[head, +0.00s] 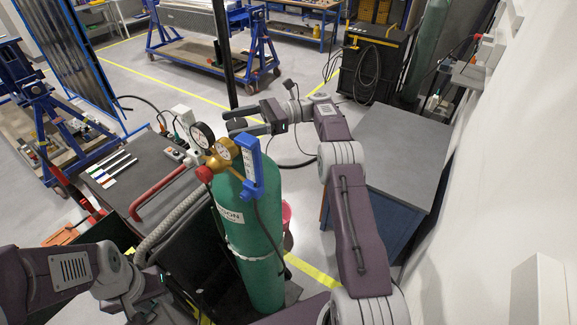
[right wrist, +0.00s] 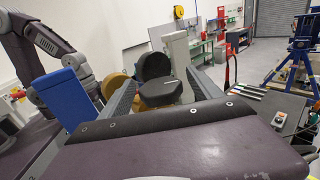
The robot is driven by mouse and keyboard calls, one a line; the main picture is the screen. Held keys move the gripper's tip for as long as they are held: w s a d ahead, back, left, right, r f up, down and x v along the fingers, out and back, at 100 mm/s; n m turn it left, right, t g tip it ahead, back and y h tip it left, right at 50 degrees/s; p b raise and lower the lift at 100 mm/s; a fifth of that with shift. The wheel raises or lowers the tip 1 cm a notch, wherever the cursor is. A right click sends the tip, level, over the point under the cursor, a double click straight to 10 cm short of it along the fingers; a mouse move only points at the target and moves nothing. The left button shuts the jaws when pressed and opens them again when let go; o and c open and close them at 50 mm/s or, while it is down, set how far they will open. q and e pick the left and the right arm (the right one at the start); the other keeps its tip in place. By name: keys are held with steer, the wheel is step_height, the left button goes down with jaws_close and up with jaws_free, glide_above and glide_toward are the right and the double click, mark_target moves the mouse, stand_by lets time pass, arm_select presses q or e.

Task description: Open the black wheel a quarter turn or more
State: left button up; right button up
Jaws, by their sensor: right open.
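The black wheel (right wrist: 160,92) sits on top of the green gas cylinder (head: 255,230). In the right wrist view it lies between the two grey fingers of my right gripper (right wrist: 162,94), with gaps at its sides. In the head view my right gripper (head: 244,121) reaches in from the right at the cylinder's top, open, with the wheel (head: 237,124) dark and partly hidden between its fingers. My left arm's wrist shows at the lower left of the head view; its gripper (head: 146,309) is low beside the cylinder, and its jaws are unclear.
A brass regulator (head: 221,152) with a round gauge (head: 203,135) and a blue flow meter (head: 251,168) crowd the cylinder's top. A dark cart with a red handle (head: 158,192) stands left. A grey-topped cabinet (head: 391,150) stands right. Grey floor is open behind.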

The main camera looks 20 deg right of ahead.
steer(key=shift+m+t, duration=0.4)
steer(key=shift+t, duration=0.2)
